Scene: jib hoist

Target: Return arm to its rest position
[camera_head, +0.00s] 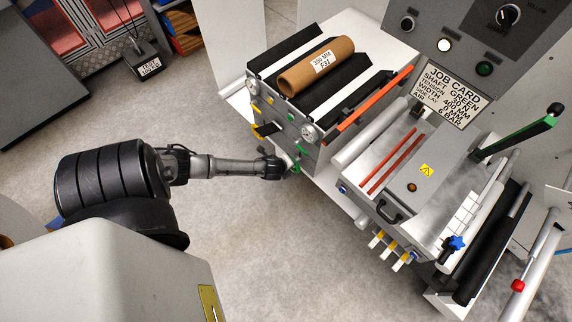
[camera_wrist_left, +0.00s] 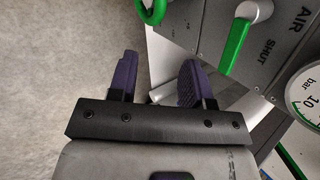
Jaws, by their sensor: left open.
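My left arm comes in from the left in the head view and reaches straight across to the near side of the grey machine. My left gripper (camera_head: 284,168) is at the machine's lower front corner, by green fittings; its fingers are too small to tell there. In the left wrist view the gripper (camera_wrist_left: 160,72) has its two purple fingers apart, with nothing held between them. A green lever (camera_wrist_left: 236,48) on a panel marked AIR and SHUT is just beyond the right finger. A green ring (camera_wrist_left: 152,11) is ahead of the fingers. My right arm is not seen.
A round gauge (camera_head: 309,133) is on the machine's front, also in the wrist view (camera_wrist_left: 306,96). A cardboard core (camera_head: 316,67) lies on the machine top (camera_head: 262,68). A job card (camera_head: 449,92) hangs behind. Grey floor (camera_head: 230,235) around my arm is clear.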

